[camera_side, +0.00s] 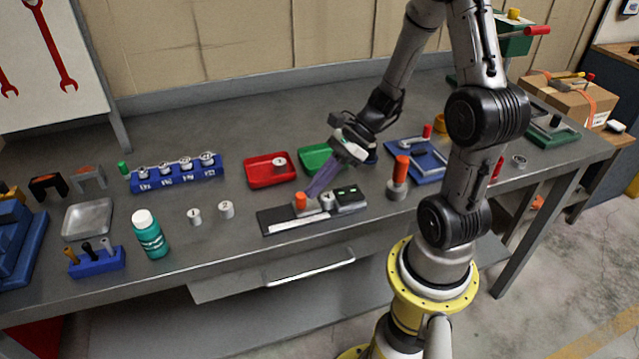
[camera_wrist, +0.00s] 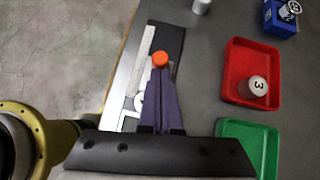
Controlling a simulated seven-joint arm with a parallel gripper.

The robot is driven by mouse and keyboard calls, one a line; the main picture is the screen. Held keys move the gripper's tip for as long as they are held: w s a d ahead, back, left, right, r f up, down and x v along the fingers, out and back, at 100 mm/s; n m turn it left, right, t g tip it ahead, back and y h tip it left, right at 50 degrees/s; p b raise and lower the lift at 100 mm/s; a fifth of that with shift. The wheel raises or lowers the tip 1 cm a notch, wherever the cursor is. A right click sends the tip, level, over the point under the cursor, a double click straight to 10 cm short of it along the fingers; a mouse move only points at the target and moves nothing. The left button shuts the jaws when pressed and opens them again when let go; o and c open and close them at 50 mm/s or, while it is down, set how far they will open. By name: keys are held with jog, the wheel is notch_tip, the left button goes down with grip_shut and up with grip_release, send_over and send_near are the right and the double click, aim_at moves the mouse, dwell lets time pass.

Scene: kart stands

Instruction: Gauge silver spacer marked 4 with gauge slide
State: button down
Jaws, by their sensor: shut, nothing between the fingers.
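The gauge slide (camera_side: 275,221) lies near the front edge of the bench, a dark base with a pale strip, an orange knob (camera_side: 300,200) and a block with small green lights (camera_side: 347,193). A silver spacer (camera_side: 328,202) sits on it between knob and block; its mark is not readable. In the wrist view this spacer is partly hidden behind my fingers. My gripper (camera_side: 310,195) is shut and empty, its purple fingers slanting down to the knob. In the wrist view my fingertips (camera_wrist: 160,72) are right beside the orange knob (camera_wrist: 160,60); contact is unclear.
A red tray (camera_side: 252,180) holds a spacer, marked 3 in the wrist view (camera_wrist: 257,86). A green tray (camera_side: 309,155) is partly behind my gripper. Spacers 1 (camera_side: 195,216) and 2 (camera_side: 226,210) stand left, near a teal bottle (camera_side: 149,237). An orange-topped post (camera_side: 399,176) stands right.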

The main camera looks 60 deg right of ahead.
aim_at(297, 195)
jog(key=shift+w+a, duration=1.15)
jog(key=shift+a, duration=0.05)
jog(key=shift+r, duration=0.15)
jog(key=shift+s+d+r, duration=0.1)
jog(key=shift+d+r, duration=0.15)
jog(key=v, duration=0.9)
jog(key=shift+s+d, duration=0.15)
jog(key=shift+d, duration=0.15)
notch_tip(297, 195, up, 6)
